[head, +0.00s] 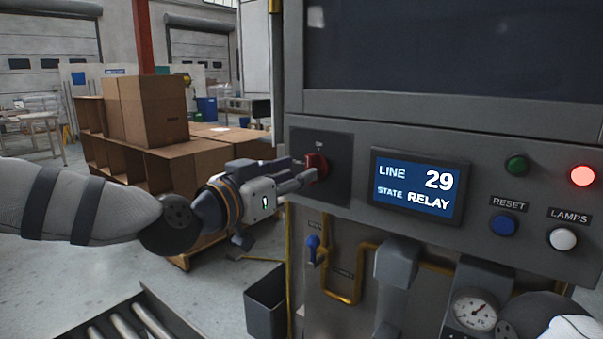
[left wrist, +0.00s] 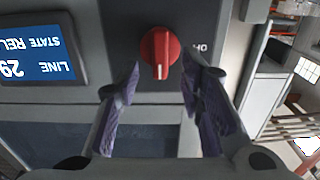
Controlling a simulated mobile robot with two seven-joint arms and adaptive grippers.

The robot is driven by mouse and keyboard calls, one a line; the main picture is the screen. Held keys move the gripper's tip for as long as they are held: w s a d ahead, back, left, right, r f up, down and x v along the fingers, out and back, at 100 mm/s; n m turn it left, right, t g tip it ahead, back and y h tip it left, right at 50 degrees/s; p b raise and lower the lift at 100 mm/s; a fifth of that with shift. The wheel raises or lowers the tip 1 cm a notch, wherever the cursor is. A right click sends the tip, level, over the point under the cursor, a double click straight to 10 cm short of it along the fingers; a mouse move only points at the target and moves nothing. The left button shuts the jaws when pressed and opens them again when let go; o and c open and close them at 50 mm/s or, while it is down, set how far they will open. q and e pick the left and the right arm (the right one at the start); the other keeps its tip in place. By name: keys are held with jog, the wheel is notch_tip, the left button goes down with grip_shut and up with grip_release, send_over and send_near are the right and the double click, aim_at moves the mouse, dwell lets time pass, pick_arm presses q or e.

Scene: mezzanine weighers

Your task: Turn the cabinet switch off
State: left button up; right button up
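The cabinet switch is a red rotary knob (head: 317,165) on a dark plate at the left of the grey cabinet front. In the left wrist view the knob (left wrist: 160,50) has a white mark on its handle, pointing down in that upside-down picture. My left gripper (head: 306,176) is at the knob. In the left wrist view its fingers (left wrist: 160,80) are apart, one either side of the knob's handle, with gaps visible. The display (head: 418,187) reads LINE 29, STATE RELAY. My right gripper is not visible.
Right of the display are a green button (head: 516,166), a lit red lamp (head: 581,175), a blue button (head: 503,224) and a white one (head: 563,239). Below are yellow pipes (head: 341,298) and a gauge (head: 474,310). Cardboard boxes (head: 146,112) stand behind my left arm.

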aim_at(308, 168)
pick_arm(q)
jog(key=x, duration=0.3)
jog(key=shift+w+d, duration=0.1)
jog(key=shift+w, duration=0.05)
jog(key=shift+c, duration=0.2)
grip_shut()
